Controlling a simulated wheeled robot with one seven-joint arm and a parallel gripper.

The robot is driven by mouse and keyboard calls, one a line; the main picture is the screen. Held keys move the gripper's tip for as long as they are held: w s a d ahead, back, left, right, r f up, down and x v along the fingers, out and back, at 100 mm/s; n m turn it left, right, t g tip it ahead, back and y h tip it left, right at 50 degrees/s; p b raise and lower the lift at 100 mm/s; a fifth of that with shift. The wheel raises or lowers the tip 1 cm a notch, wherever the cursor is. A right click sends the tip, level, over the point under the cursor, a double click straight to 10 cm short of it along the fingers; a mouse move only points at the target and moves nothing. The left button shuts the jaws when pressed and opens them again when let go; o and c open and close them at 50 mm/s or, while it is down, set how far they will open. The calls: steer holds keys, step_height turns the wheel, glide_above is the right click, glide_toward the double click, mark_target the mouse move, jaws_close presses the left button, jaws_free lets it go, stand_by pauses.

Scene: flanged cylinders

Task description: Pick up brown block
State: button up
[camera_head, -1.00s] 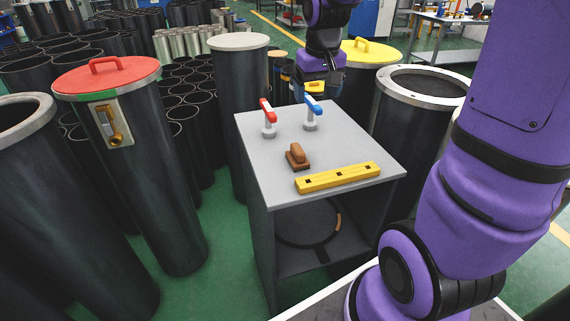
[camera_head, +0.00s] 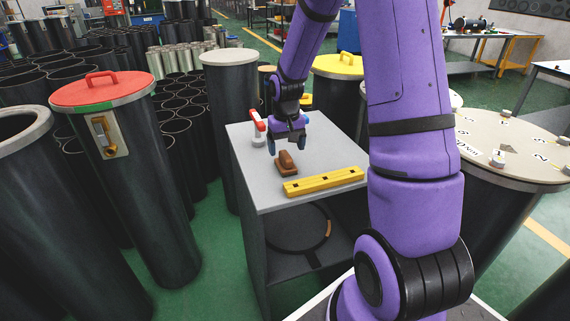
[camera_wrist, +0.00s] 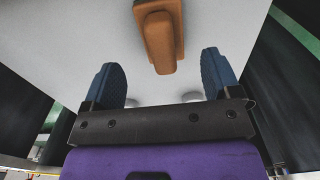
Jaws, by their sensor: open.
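The brown block (camera_head: 287,163) has a rounded handle on a darker base and sits on the grey table top (camera_head: 250,185), behind the yellow bar. My gripper (camera_head: 287,152) is just behind and above the block, pointing down, with nothing between its fingers. In the wrist view the brown block (camera_wrist: 160,38) lies at the top middle, beyond the two blue fingertips of my open gripper (camera_wrist: 164,75). Whether the fingers are level with the block is hard to tell.
A yellow bar (camera_head: 322,181) lies along the table's front. A red-handled valve (camera_head: 257,127) stands left of my gripper. A blue handle is mostly hidden behind my gripper. A red-lidded cylinder (camera_head: 125,150) stands left, and a yellow-lidded one (camera_head: 339,66) behind.

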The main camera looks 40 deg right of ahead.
mark_target(286, 154)
steer(key=shift+a+f, duration=0.15)
steer(key=shift+f, duration=2.6)
steer(key=c, duration=1.1)
steer(key=shift+c, duration=0.2)
steer(key=shift+r, duration=0.15)
